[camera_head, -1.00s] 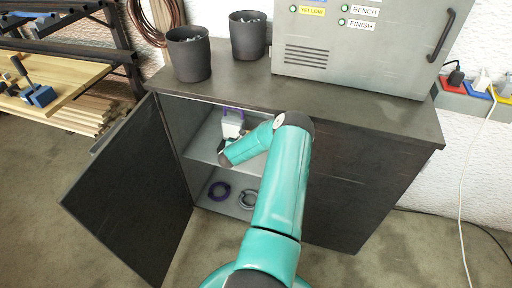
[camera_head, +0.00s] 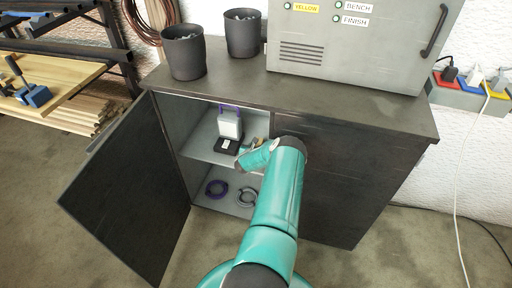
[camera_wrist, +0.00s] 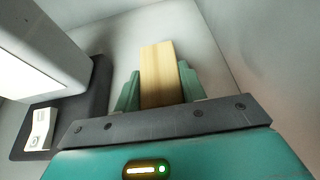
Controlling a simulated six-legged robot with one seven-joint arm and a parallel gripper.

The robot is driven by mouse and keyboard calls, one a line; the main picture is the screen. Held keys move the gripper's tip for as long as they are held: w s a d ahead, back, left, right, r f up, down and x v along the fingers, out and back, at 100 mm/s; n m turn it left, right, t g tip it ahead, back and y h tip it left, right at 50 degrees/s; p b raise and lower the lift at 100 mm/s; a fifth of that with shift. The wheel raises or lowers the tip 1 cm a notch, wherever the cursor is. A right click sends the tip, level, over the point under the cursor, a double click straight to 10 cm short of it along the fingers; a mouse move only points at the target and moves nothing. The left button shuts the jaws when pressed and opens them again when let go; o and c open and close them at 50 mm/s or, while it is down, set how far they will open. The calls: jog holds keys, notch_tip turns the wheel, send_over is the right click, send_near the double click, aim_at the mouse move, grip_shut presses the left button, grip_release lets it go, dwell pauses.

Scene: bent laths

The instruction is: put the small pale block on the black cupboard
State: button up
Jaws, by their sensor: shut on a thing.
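The small pale block (camera_wrist: 160,76) is a light wooden piece between the two green fingers of my gripper (camera_wrist: 158,88) in the wrist view. My gripper is shut on it, with a finger against each side. In the head view my gripper is inside the open cupboard at the shelf, mostly hidden behind my arm; a tan bit just beyond the arm looks like the block. The black cupboard (camera_head: 355,112) has a flat dark top, with its left door (camera_head: 130,190) swung open.
A white device with a purple handle (camera_head: 229,125) stands on a black base (camera_head: 226,146) on the shelf, left of my gripper. Two dark pots (camera_head: 184,55) (camera_head: 243,35) and a grey cabinet (camera_head: 350,50) stand on top. The top's front strip is clear. Rings (camera_head: 217,189) lie below.

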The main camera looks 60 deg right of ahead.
jog(key=shift+f, duration=0.15)
jog(key=o, duration=1)
